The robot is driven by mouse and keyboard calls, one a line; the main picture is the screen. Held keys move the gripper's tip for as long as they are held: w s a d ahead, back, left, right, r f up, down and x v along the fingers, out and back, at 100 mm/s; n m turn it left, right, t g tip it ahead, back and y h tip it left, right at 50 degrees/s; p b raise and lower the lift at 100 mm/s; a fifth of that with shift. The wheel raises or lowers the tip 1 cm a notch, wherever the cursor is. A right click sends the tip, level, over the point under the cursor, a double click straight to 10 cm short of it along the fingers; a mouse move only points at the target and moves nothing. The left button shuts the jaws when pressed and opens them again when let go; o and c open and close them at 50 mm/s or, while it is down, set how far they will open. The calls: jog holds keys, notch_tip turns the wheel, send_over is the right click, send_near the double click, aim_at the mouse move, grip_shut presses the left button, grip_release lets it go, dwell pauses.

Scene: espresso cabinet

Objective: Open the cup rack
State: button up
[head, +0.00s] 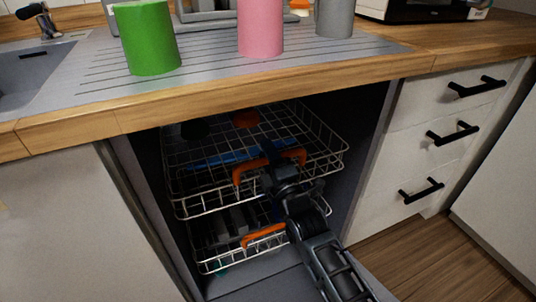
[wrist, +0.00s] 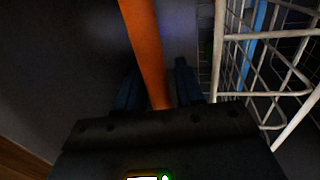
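The upper wire rack (head: 330,141), which I take to be the cup rack, sits in the open cabinet under the counter. An orange handle (head: 243,170) is on its front. My gripper (head: 271,152) is at this handle, and my wrist covers part of it. In the wrist view, the orange handle (wrist: 146,50) runs between the two dark fingers of my gripper (wrist: 157,88). The fingers stand apart, with gaps beside the handle. The rack's white wires (wrist: 219,55) are to the right in that view.
A lower rack (head: 208,266) with its own orange handle (head: 262,236) is below, close to my arm. Drawers with black handles (head: 421,190) are at the right. Green (head: 149,40), pink (head: 260,27) and grey (head: 335,18) cups stand on the counter above.

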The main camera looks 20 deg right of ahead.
grip_shut()
jog(key=shift+s, duration=0.15)
